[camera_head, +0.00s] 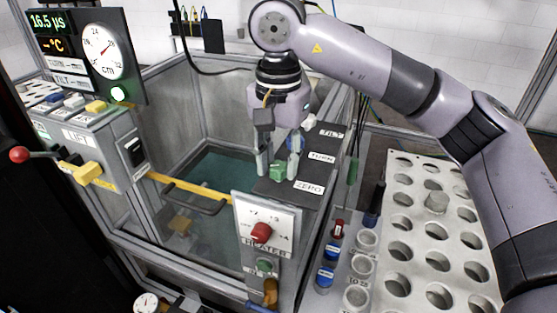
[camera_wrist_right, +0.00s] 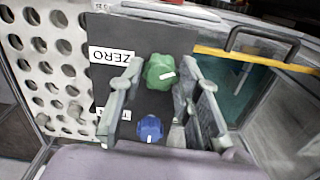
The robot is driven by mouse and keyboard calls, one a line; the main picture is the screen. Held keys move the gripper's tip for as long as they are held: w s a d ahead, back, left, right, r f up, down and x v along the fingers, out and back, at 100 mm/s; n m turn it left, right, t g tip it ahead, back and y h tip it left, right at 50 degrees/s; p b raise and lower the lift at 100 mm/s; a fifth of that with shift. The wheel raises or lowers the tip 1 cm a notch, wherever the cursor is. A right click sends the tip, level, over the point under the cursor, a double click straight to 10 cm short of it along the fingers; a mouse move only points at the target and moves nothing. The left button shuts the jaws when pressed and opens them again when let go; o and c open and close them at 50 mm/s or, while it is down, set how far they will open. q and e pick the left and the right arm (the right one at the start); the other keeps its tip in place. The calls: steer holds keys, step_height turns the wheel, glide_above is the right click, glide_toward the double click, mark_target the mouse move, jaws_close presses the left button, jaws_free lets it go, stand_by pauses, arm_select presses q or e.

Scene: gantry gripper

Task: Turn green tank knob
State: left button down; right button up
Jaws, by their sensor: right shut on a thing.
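The green knob (camera_head: 277,173) sits on a dark panel (camera_head: 262,190) at the tank's right corner, near the labels "ZERO" and "TURN". My right gripper (camera_head: 278,168) points down over it, one finger on each side, and is shut on the knob. My left gripper is not in view.
The glass tank (camera_head: 220,165) holds greenish water. A heater box with a red knob (camera_head: 261,233) stands in front. A perforated rack (camera_head: 418,178) and blue-capped vials (camera_head: 331,252) are on the right.

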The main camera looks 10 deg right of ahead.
mark_target(279, 165)
steer(key=shift+r, duration=0.15)
steer(key=o, duration=0.8)
steer(key=shift+w, duration=0.1)
steer(key=o, duration=0.3)
steer(key=shift+o, duration=0.2)
step_height(279, 165, up, 12)
